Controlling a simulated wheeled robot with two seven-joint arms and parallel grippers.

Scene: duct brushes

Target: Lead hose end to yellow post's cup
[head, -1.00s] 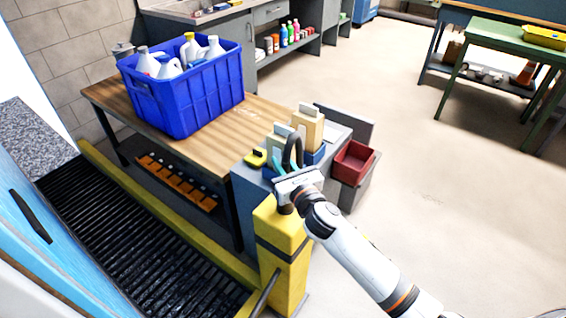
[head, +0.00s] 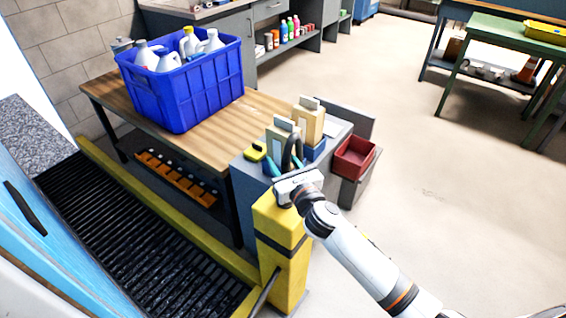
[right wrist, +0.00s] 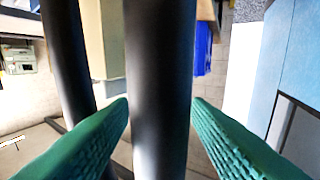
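The yellow post (head: 283,265) with a dark band stands at the lower middle of the head view. My right gripper (head: 287,168) is over the top of the post and covers part of it. I cannot make out a cup there. A black hose (head: 293,148) rises as a loop at the gripper. The hose's end is not clearly visible. My left gripper is not in view.
A grey cabinet with tan boxes (head: 309,122) and a yellow-black item (head: 255,151) stands behind the post. A red bin (head: 354,158) is to the right. A wooden table (head: 215,142) holds a blue crate (head: 185,90) of bottles. The floor at right is clear.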

